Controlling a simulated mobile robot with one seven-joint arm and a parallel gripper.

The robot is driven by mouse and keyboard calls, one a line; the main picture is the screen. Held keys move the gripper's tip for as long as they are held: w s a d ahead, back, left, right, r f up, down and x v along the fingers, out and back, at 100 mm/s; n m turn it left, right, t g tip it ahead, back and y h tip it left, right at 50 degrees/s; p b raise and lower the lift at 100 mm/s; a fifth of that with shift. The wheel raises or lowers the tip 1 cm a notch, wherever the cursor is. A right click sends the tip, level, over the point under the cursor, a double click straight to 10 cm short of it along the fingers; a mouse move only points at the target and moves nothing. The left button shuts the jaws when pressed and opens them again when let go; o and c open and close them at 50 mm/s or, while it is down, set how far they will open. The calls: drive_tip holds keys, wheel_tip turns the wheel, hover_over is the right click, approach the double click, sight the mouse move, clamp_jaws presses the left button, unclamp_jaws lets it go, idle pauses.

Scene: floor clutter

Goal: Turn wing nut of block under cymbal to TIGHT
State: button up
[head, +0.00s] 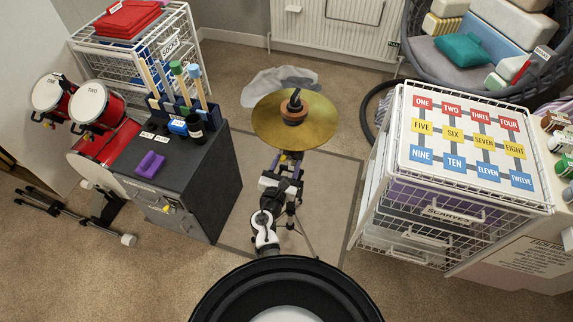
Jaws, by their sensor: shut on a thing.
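A round brass cymbal (272,133) sits on a stand in the middle of the head view, with a dark reddish-brown piece (294,108) on top at its centre. The stand's thin tripod legs (303,232) show below it. My arm reaches up from the bottom, and my gripper (289,166) is just below the cymbal's near edge. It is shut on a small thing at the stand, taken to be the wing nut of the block. The block, the nut and any TIGHT mark are too small or hidden to make out.
A dark grey cabinet (185,180) with tools, a purple piece (150,164) and red drums (98,105) stand left. A white wire drawer unit (440,215) with a numbered board (466,142) stands close on the right. A radiator (340,30) is behind.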

drive_tip(key=m+b, duration=0.3)
drive_tip(key=m, duration=0.1)
drive_tip(key=m+b, duration=0.3)
drive_tip(key=shift+d+f+m, duration=0.1)
drive_tip(key=shift+f+m, duration=0.1)
drive_tip(key=shift+m, duration=0.2)
drive_tip(key=shift+r+m+b, duration=0.2)
drive_tip(key=shift+m+b, duration=2.95)
drive_tip(key=shift+m, duration=0.85)
drive_tip(key=o, duration=1)
